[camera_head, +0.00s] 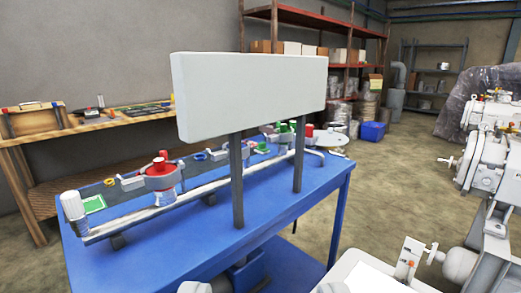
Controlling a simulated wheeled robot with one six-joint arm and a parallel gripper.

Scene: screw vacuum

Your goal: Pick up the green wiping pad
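A flat green rectangle with a pale edge, which looks like the green wiping pad (94,203), lies at the left end of the blue table (190,248). It is beside a white cylindrical fitting (73,205) at the end of a pale pipe. A smaller green and white patch (262,148) lies farther along the table; I cannot tell what it is. My gripper is not in view, so its state and any contact are hidden.
A pale upright board (250,95) on two dark posts stands along the blue table and hides part of it. Red-topped valves (161,170) sit on the pipe. A wooden bench (100,125) is behind left. White machinery (490,165) fills the right; bare floor lies between.

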